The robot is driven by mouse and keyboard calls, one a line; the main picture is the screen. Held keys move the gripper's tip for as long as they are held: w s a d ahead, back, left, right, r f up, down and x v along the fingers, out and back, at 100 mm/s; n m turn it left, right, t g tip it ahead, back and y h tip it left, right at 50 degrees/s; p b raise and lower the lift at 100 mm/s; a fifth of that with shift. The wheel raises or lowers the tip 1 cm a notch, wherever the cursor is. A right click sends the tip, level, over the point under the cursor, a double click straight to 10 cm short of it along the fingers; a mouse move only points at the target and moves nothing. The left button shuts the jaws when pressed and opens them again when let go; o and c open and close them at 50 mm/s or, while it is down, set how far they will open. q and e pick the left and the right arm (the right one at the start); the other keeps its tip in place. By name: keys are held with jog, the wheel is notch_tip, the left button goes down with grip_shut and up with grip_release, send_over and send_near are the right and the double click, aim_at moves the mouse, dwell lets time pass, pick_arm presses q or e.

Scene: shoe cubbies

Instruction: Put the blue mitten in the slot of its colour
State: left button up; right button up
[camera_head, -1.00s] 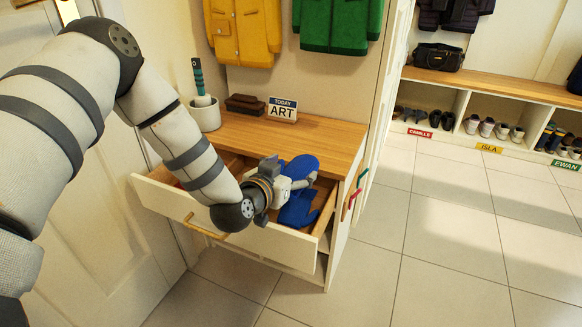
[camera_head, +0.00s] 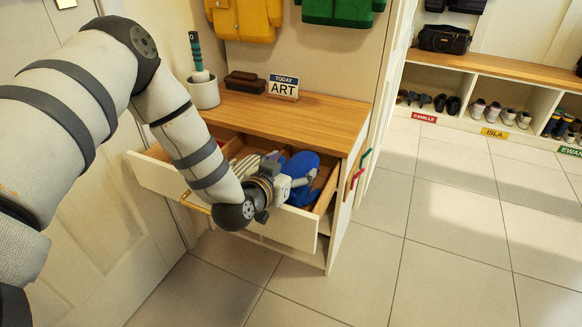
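The blue mitten (camera_head: 304,164) is at the right end of the open drawer (camera_head: 290,224), below the wooden top. My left gripper (camera_head: 302,184) reaches over the drawer front from the left and appears shut on the mitten. Its fingers lie against the blue cloth, and part of the mitten is hidden behind them. I cannot tell whether the mitten touches the drawer floor. Wooden dividers split the drawer, but my arm hides much of its inside and I see no blue slot marking. My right gripper is not in view.
Red (camera_head: 357,178) and green (camera_head: 366,158) pieces stick out from the cabinet's right side. The tiled floor at right is clear.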

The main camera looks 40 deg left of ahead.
pick_arm(q)
jog(key=o, duration=0.4)
jog(key=shift+o, duration=0.2)
jog(key=v, duration=1.2)
